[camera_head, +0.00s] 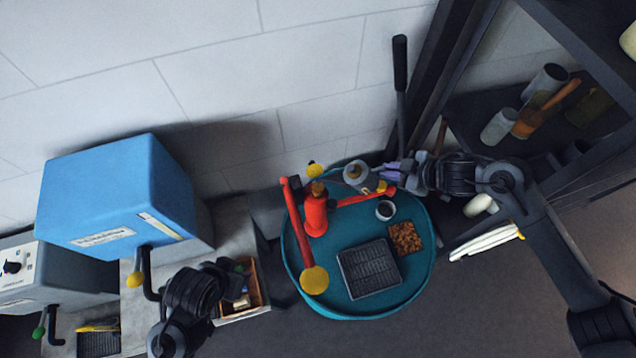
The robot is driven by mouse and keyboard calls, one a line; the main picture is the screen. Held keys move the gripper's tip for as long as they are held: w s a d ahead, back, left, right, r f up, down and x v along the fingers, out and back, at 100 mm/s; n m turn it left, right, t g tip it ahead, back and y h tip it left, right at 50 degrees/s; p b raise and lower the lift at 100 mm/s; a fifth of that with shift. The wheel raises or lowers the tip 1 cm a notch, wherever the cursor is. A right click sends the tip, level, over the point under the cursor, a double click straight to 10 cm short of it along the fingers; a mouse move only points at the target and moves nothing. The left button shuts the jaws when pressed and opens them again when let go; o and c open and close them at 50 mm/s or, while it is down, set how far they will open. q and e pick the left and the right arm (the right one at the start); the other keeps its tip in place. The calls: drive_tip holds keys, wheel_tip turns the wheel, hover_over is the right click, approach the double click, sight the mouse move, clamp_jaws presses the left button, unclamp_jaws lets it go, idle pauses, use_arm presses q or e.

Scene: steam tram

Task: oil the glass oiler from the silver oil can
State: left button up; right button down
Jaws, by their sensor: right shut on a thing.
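A silver-grey oil can (356,177) with a brass-coloured top is at the back of the round teal tray (425,275). My right gripper (388,173) comes in from the right and is shut on it. A thin spout seems to point left from the can, towards a red can-like thing (315,214) with a brass top. I cannot tell whether the can touches the tray. I cannot make out the glass oiler for certain; a small round cup (385,210) with a dark inside stands below the can. My left arm is at the lower left; its fingers are not clear.
A red lever (297,225) with a yellow knob crosses the tray's left side. A dark ribbed plate (368,268) and a brown granular square (405,238) lie on the tray. A blue box (120,195) and wooden box (255,285) are left; a dark shelf (500,110) stands right.

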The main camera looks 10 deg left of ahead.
drive_tip(key=shift+r, duration=0.15)
drive_tip(key=shift+a+r, duration=0.1)
drive_tip(key=shift+r, duration=0.25)
idle(1.0)
wheel_tip(320, 180, down, 8)
drive_tip(key=m+y+b, duration=0.2)
drive_tip(key=y+b, duration=0.4)
drive_tip(key=b, duration=0.3)
drive_tip(key=shift+a, duration=0.25)
drive_tip(key=shift+f, duration=0.1)
idle(0.4)
